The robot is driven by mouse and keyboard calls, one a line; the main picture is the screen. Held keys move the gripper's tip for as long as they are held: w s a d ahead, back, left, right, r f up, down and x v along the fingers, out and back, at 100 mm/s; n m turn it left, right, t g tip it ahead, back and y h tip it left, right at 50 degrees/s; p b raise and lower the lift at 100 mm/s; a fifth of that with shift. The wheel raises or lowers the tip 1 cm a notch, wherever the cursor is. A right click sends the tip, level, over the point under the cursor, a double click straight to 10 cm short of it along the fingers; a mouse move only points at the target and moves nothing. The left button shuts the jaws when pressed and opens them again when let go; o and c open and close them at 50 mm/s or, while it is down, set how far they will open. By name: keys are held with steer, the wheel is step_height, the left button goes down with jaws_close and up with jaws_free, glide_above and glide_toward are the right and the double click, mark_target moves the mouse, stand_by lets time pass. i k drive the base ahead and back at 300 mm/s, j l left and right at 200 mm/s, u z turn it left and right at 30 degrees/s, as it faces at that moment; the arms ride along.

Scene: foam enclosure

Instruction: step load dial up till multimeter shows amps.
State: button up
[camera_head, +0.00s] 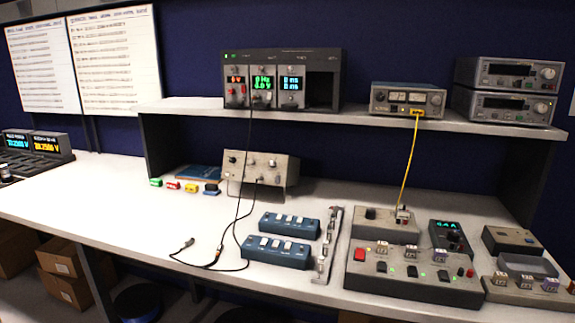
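A small dark meter (449,238), which looks like the multimeter, lies on the bench at the right. Its green digits are lit but too small to read surely; they may end in an A. Left of it stands a grey box (386,232) with a black knob (371,213) on top, possibly the load dial. A yellow cable (408,165) runs down to this box. No label on the knob is legible. My gripper is not in view.
A long grey box (415,285) with a red button and several switches stands in front. Two blue switch boxes (290,226) lie left of it. A shelf (270,112) with instruments overhangs the bench. Black leads (215,262) lie on the bench. The bench's left part (90,200) is clear.

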mark_target(371, 213)
steer(key=i+l+z, duration=0.25)
steer(key=l, duration=0.3)
steer(key=i+l+z, duration=0.3)
steer(key=l+u, duration=0.15)
steer(key=l, duration=0.15)
steer(key=i+l+u, duration=0.15)
steer(key=l, duration=0.15)
